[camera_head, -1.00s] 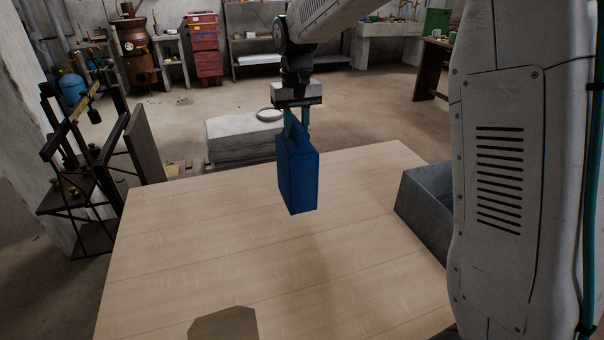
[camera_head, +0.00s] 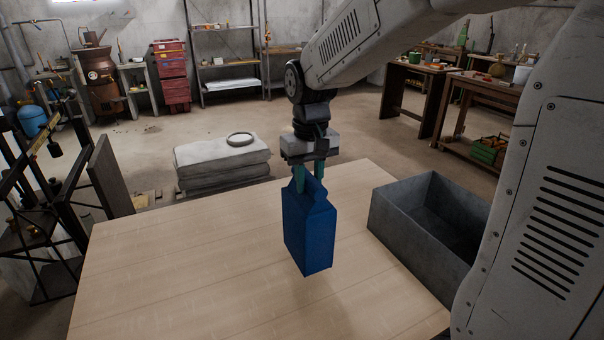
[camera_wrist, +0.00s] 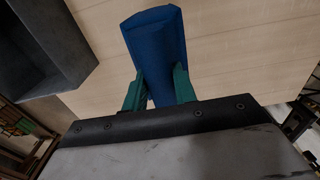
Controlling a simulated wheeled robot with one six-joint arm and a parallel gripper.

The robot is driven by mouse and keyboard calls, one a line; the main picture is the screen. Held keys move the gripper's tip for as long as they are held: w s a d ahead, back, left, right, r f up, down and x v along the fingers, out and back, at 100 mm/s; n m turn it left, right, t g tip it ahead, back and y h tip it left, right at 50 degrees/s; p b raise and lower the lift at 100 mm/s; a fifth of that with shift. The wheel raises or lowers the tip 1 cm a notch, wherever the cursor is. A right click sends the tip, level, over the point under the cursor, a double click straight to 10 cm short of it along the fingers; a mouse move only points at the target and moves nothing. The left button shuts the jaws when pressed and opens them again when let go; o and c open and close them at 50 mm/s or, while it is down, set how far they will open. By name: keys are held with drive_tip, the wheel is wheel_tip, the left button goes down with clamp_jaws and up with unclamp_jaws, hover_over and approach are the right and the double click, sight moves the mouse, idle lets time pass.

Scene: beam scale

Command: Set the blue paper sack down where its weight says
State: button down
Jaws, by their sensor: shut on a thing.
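The blue paper sack (camera_head: 309,232) hangs upright from my gripper (camera_head: 311,180), over the wooden table. The green fingers are shut on its narrowed top. In the wrist view the sack (camera_wrist: 157,52) sits between the two green fingers of my gripper (camera_wrist: 160,88). A gap seems to lie between its base and the table, though its height is hard to tell. The beam scale (camera_head: 40,170) appears to be the dark metal frame at the left, partly cut off by the picture edge; its reading cannot be made out.
The wooden table (camera_head: 150,265) is bare in its middle and left. A grey open bin (camera_head: 408,232) stands at its right side and looks empty; it also shows in the wrist view (camera_wrist: 40,50). A dark upright panel (camera_head: 110,178) and stacked pale sacks with a ring (camera_head: 222,165) stand beyond.

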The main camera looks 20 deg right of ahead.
sight(309, 193)
drive_tip(key=shift+w+f, duration=0.1)
drive_tip(key=shift+f, duration=1.65)
drive_tip(key=c, duration=1.1)
unclamp_jaws()
drive_tip(key=shift+f, duration=0.1)
wheel_tip(309, 193, up, 12)
drive_tip(key=shift+r, duration=0.1)
drive_tip(key=shift+t, duration=0.7)
drive_tip(key=s+f, duration=0.1)
drive_tip(key=s, duration=0.7)
drive_tip(key=s+f, duration=0.2)
drive_tip(key=s, duration=0.6)
drive_tip(key=s+f, duration=0.1)
drive_tip(key=s, duration=0.7)
drive_tip(key=shift+f, duration=0.25)
